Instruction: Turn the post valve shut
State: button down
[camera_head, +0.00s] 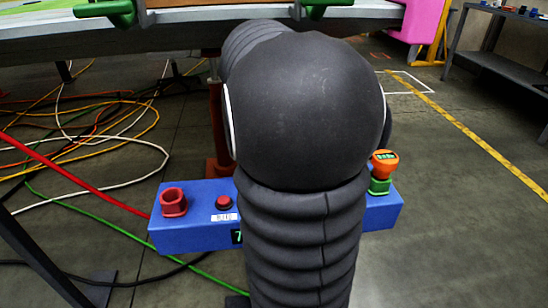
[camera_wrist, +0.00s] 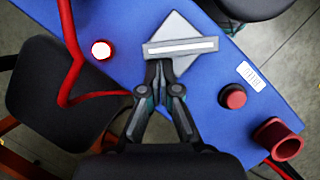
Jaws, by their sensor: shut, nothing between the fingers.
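The blue post box (camera_head: 180,237) stands in front of me in the head view, its middle hidden by my arm. In the wrist view its blue top (camera_wrist: 112,30) carries a grey square plate (camera_wrist: 178,28) with a grey bar (camera_wrist: 180,46) across it, which looks like the valve handle. The bar has a pale stripe and lies nearly level in the picture. My gripper (camera_wrist: 159,63) is shut and empty, its tips at the left part of the bar's lower edge. I cannot tell whether they touch it. My gripper is hidden in the head view.
On the box are a red button (camera_wrist: 233,96), a red cup-shaped socket (camera_wrist: 277,138) and a lit lamp (camera_wrist: 101,50). An orange knob (camera_head: 385,162) on a green base sits at its right end. A red hose (camera_wrist: 74,75) runs left of my gripper. Cables (camera_head: 90,145) cover the left floor.

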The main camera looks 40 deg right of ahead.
jog(key=m, duration=0.2)
jog(key=s+d+m+y, duration=0.1)
jog(key=m, duration=0.1)
jog(key=m+y, duration=0.1)
jog(key=m, duration=0.1)
jog(key=shift+s+d, duration=0.15)
jog(key=shift+s+d+m+t+y, duration=0.1)
jog(key=shift+s+m+t+y, duration=0.15)
jog(key=shift+m, duration=0.35)
jog(key=shift+s, duration=0.15)
